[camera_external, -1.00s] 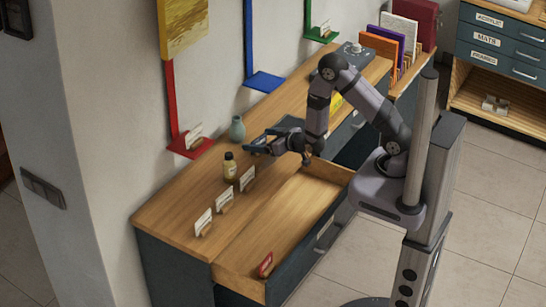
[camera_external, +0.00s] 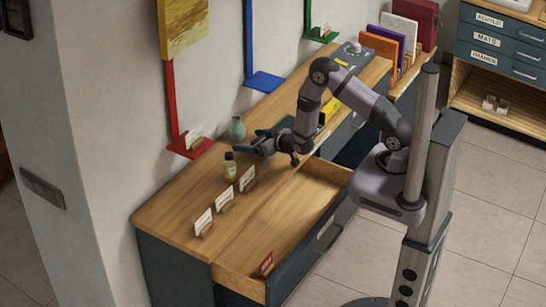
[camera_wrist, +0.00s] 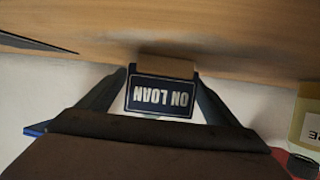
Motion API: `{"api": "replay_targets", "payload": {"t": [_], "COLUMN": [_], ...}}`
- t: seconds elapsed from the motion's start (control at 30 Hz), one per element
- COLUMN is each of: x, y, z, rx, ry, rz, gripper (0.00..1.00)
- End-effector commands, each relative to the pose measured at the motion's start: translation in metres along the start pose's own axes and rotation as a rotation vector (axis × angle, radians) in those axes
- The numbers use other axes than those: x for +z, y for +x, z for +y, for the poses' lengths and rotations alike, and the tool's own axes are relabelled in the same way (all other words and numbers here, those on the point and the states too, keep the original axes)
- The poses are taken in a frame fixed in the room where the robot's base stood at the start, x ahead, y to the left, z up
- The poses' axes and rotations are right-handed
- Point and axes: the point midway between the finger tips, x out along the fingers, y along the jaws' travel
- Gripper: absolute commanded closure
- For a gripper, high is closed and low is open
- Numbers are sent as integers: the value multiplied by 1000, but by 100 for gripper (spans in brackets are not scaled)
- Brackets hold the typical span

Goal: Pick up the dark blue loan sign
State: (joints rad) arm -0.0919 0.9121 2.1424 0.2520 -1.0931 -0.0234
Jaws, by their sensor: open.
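The dark blue loan sign (camera_wrist: 158,97) shows in the wrist view, upside down, with white "ON LOAN" lettering and a wooden block base (camera_wrist: 166,66) against the wooden counter. My gripper (camera_wrist: 161,78) is open, with one finger on each side of the sign. Whether either finger touches it cannot be told. In the external view my gripper (camera_external: 259,142) is low over the counter (camera_external: 185,195), near the wall side, and I cannot make out the sign there.
White signs (camera_external: 225,197) line the counter. The open drawer (camera_external: 290,215) holds a red sign (camera_external: 265,264). A red shelf (camera_external: 190,148) juts from the wall.

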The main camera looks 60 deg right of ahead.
Motion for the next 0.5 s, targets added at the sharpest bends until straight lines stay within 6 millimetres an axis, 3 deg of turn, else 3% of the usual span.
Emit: {"api": "replay_targets", "payload": {"t": [0.03,0.2,0.5], "x": [0,0,-1], "y": [0,0,0], "z": [0,0,0], "rx": [0,0,0], "ry": [0,0,0], "rz": [0,0,1], "gripper": [23,59,59]}}
